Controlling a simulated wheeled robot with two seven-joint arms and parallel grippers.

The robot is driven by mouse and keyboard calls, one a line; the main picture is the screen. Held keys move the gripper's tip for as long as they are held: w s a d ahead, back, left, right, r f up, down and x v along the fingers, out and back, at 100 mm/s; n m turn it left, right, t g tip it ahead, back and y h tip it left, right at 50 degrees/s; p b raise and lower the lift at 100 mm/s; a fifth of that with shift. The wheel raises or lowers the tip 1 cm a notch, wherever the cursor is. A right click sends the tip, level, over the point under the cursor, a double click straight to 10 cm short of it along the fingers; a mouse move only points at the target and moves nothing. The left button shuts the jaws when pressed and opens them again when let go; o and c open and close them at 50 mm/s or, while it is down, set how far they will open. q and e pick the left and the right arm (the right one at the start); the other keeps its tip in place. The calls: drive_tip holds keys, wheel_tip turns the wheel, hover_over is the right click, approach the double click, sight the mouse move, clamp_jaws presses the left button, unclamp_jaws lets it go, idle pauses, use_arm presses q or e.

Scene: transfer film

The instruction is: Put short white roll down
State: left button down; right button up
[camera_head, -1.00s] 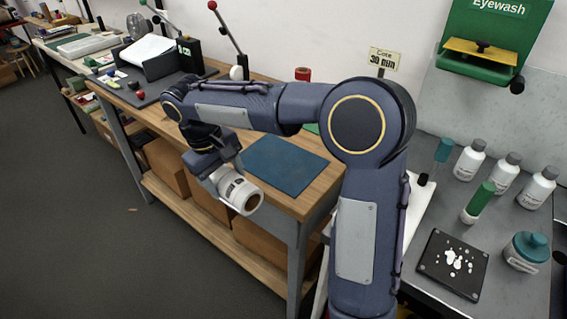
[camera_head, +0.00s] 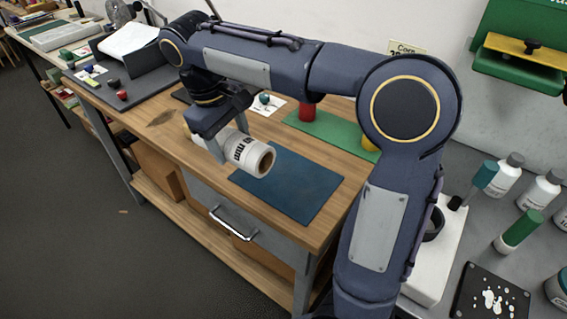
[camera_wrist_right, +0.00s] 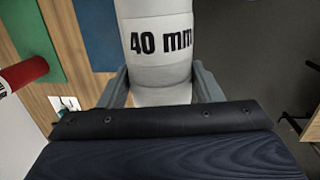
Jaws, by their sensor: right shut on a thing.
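The short white roll (camera_head: 247,152) has dark lettering and an open brown core facing right in the head view. In the right wrist view the white roll (camera_wrist_right: 160,60) shows the print "40 mm". My right gripper (camera_head: 226,143) is shut on the roll, with a finger on each side of it in the wrist view (camera_wrist_right: 163,85). The roll is held on its side near the left edge of the blue mat (camera_head: 295,188). I cannot tell the exact gap to the table. My left gripper is not in view.
A green mat (camera_head: 335,133) with a red roll (camera_head: 307,111) lies behind the blue mat on the wooden bench (camera_head: 165,128). The blue mat is bare where visible. Bottles (camera_head: 506,175) stand on the grey bench at right.

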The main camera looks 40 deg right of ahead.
drive_tip(key=d+f, duration=0.2)
drive_tip(key=d, duration=0.1)
drive_tip(key=s+d+f, duration=0.1)
drive_tip(key=d+f, duration=0.2)
drive_tip(key=d, duration=0.1)
drive_tip(key=s+d+f, duration=0.1)
drive_tip(key=d+f, duration=0.2)
drive_tip(key=d, duration=0.1)
drive_tip(key=shift+d+f+b, duration=0.1)
drive_tip(key=shift+d+b, duration=0.1)
drive_tip(key=shift+b, duration=0.1)
drive_tip(key=shift+d+f, duration=0.2)
drive_tip(key=shift+f, duration=0.85)
drive_tip(key=shift+d+f, duration=0.2)
drive_tip(key=shift+f, duration=0.8)
drive_tip(key=shift+f+b, duration=0.2)
drive_tip(key=shift+b, duration=0.1)
drive_tip(key=o, duration=1.5)
drive_tip(key=shift+r, duration=0.1)
drive_tip(key=shift+o, duration=0.2)
